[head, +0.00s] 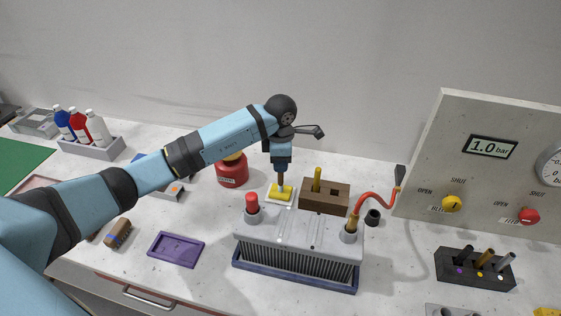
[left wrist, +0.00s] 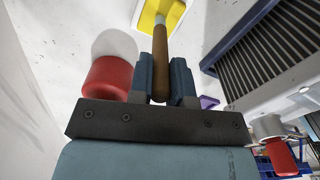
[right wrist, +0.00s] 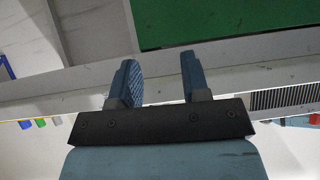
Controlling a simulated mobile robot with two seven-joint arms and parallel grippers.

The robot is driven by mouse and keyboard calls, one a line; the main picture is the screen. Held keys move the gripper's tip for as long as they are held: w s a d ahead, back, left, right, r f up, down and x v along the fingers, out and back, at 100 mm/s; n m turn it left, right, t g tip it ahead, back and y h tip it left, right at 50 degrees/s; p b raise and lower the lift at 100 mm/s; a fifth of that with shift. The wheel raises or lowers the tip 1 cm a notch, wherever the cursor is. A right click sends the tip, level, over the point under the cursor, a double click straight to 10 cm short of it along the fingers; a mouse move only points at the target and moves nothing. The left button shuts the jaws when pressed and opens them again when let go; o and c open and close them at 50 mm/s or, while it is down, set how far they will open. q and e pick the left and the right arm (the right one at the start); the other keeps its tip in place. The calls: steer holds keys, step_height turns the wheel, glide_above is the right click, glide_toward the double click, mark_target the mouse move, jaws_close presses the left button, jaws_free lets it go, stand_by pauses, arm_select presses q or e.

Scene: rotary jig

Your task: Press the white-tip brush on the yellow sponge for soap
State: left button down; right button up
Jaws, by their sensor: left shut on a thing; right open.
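My left gripper (head: 281,168) is shut on a brush (head: 281,180) with a brown wooden handle and points straight down. The yellow sponge (head: 275,195) lies on a pale dish directly below it. In the left wrist view the handle (left wrist: 160,55) is between the fingers, and its metal collar reaches over the sponge (left wrist: 149,14). The brush's tip colour is hidden, and I cannot tell whether the tip touches the sponge. My right gripper (right wrist: 163,80) is open and empty, away from the sponge; the head view does not show it.
A wooden block (head: 338,197) with a yellow-handled tool stands right of the sponge. A red pot (head: 231,173) stands left. A grey finned unit (head: 290,240) with a red cap and orange hose is in front. A purple tray (head: 176,249) lies front left; a valve panel (head: 480,180) stands right.

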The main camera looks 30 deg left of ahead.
arm_select(q)
steer(key=shift+r+p, duration=1.85)
steer(key=shift+r, duration=1.6)
